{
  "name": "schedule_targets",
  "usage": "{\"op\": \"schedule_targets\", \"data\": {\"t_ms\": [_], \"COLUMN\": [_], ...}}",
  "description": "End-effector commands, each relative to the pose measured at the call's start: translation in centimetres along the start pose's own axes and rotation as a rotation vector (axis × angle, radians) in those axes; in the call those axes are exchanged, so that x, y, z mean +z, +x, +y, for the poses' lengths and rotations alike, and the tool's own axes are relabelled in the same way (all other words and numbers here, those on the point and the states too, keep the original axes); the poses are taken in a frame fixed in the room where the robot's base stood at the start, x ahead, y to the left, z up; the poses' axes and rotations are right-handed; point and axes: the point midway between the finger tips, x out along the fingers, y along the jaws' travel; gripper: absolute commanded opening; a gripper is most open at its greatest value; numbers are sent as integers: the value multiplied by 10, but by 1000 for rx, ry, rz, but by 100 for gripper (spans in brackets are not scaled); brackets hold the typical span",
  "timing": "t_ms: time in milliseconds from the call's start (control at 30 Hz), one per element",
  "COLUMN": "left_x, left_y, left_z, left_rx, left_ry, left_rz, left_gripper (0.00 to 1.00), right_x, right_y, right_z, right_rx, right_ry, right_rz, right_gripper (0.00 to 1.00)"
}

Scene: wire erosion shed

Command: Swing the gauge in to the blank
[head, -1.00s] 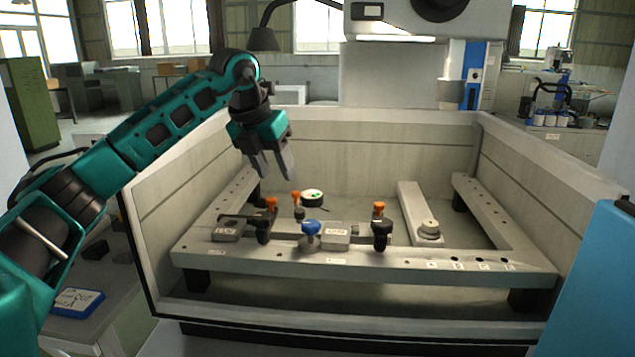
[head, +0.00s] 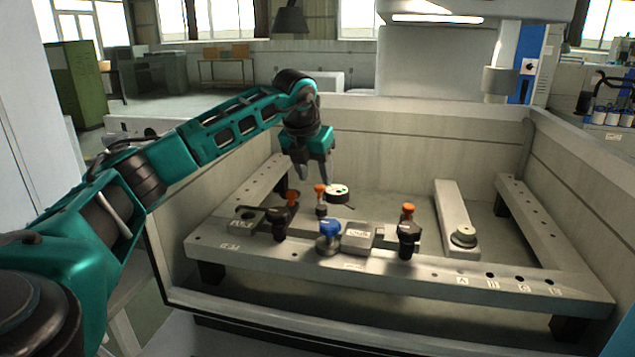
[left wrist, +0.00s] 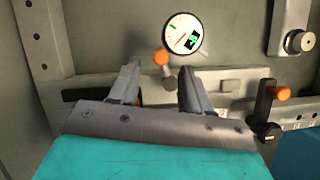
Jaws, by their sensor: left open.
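The gauge (head: 338,193) is a round dial with a white face and a green patch, behind the front rail; it also shows in the left wrist view (left wrist: 183,34). An orange knob (head: 320,188) stands on a dark post beside it. My left gripper (head: 315,174) is open and empty, pointing down just above and behind this knob in the picture. In the left wrist view the orange knob (left wrist: 161,58) appears between and beyond the fingertips (left wrist: 158,72); contact cannot be told. Which piece is the blank is unclear; a labelled grey block (head: 357,238) sits mid-rail. My right gripper is not in view.
Dark clamps with orange knobs (head: 408,220) and a blue knob (head: 329,229) stand on the front rail (head: 455,275). A bar with a round pad (head: 463,236) lies right. Tank walls (head: 430,140) enclose the frame. The rail's right part is mostly clear.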

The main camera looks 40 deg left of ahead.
Motion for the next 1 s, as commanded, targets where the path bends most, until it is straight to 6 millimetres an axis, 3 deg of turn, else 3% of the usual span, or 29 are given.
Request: {"op": "schedule_targets", "data": {"t_ms": [200, 567, 1000], "left_x": [0, 0, 0], "left_y": [26, 32, 32], "left_z": [0, 0, 0], "left_rx": [0, -1, -1], "left_ry": [0, 1, 1], "left_rz": [0, -1, -1], "left_gripper": [48, 48, 8], "right_x": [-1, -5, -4], "right_y": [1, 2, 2], "right_z": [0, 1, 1], "right_rx": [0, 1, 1], "right_ry": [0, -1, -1], "right_rz": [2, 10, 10], "right_gripper": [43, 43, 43]}}
